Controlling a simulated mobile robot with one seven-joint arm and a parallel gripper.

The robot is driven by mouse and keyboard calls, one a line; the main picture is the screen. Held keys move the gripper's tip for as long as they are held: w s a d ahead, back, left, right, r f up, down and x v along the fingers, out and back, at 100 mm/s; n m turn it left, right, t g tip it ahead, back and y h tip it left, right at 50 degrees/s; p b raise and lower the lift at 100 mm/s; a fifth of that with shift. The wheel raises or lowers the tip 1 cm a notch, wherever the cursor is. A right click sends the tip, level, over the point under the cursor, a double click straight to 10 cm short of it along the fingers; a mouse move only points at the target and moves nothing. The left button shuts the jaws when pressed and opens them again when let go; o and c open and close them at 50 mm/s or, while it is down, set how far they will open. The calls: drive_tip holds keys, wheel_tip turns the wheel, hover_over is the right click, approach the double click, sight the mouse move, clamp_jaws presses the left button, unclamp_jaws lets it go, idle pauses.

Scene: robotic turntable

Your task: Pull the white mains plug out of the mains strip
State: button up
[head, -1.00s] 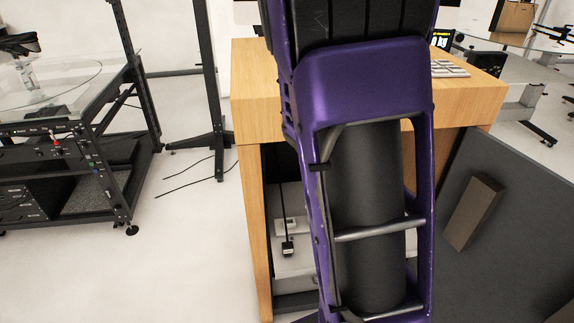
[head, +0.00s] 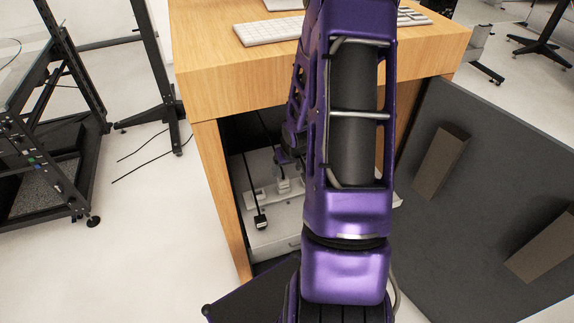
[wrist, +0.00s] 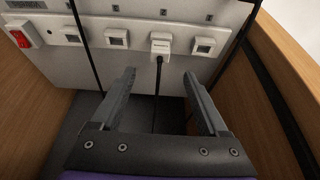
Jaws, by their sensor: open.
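The white mains plug (wrist: 160,44) sits in the pale mains strip (wrist: 72,38) in the wrist view, right of the middle, with a dark cable hanging from it. My gripper (wrist: 159,74) is open and empty. Its two fingers point at the strip, one to each side of the plug's cable, with their tips apart from the plug. In the head view the plug (head: 283,185) shows on the strip (head: 252,199) inside the wooden desk, left of my arm.
A red switch (wrist: 19,39) is at the strip's left end, with several empty sockets along it. A black plug (head: 261,223) lies at the strip's near side. The desk (head: 209,175) has wooden side walls close around this space, and a dark panel (head: 455,215) stands at right.

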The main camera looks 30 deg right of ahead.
sight(283, 178)
drive_tip(key=b+x, duration=0.1)
drive_tip(key=x, duration=0.8)
drive_tip(key=shift+w+f+b, duration=0.1)
drive_tip(key=shift+f+b, duration=0.25)
drive_tip(key=shift+f, duration=0.05)
clamp_jaws()
drive_tip(key=shift+r, duration=0.1)
drive_tip(key=shift+r, duration=0.1)
drive_tip(key=shift+r+p, duration=1.65)
drive_tip(key=shift+r, duration=0.4)
